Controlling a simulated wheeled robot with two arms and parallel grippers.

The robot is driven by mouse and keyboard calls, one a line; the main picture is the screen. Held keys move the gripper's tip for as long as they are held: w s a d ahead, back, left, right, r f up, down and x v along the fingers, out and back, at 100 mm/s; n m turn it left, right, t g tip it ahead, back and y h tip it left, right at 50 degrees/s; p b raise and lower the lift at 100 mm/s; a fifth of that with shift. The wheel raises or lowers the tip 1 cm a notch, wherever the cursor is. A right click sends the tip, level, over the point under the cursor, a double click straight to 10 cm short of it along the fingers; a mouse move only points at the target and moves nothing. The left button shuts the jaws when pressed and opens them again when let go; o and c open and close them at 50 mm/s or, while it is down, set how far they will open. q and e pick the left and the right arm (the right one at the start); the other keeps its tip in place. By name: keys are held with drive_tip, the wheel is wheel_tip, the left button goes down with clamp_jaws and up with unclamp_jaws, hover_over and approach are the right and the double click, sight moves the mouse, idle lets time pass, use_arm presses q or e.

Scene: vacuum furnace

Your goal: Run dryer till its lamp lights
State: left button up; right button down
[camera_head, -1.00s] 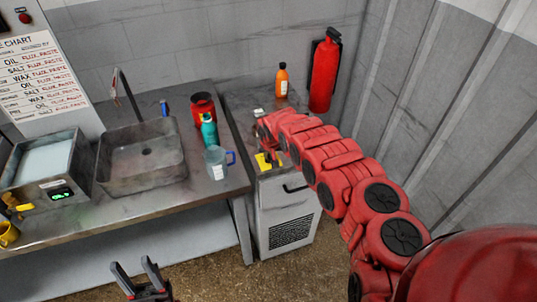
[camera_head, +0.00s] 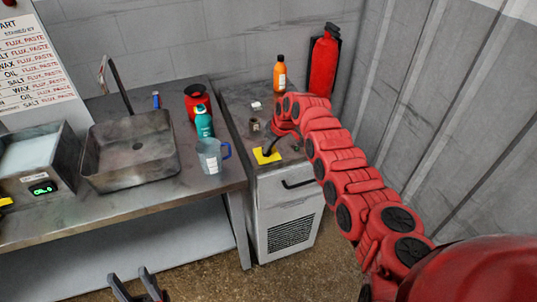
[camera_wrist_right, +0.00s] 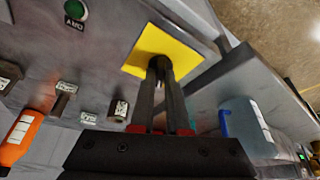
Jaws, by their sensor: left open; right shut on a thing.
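The grey cabinet (camera_head: 290,205), which I take for the dryer, stands right of the bench, with a front handle and grille. A yellow plate (camera_head: 267,155) lies on its top, also in the right wrist view (camera_wrist_right: 185,52). My right gripper (camera_head: 268,151) stands over this plate, its fingers (camera_wrist_right: 162,68) shut on a small dark part there, mostly hidden by the fingertips. A round green lamp or button (camera_wrist_right: 75,10) with a small label shows at the wrist view's top edge; I cannot tell whether it is lit. My left gripper (camera_head: 136,287) is open and empty, low before the bench.
An orange bottle (camera_head: 280,73) and red extinguisher (camera_head: 323,62) stand behind my right arm. A small dark container (camera_head: 254,126) is near the plate. The bench holds a sink (camera_head: 128,150), jug (camera_head: 211,157), teal bottle (camera_head: 203,122) and a box with green display (camera_head: 43,188).

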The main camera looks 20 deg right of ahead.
drive_tip(key=shift+f+b, duration=0.1)
drive_tip(key=shift+b, duration=0.25)
drive_tip(key=c, duration=0.9)
unclamp_jaws()
drive_tip(key=shift+d+r, duration=0.15)
drive_tip(key=shift+r, duration=0.35)
drive_tip(key=b+v, duration=0.3)
drive_tip(key=v, duration=1.3)
drive_tip(key=shift+d+r, duration=0.15)
drive_tip(key=shift+r, duration=0.1)
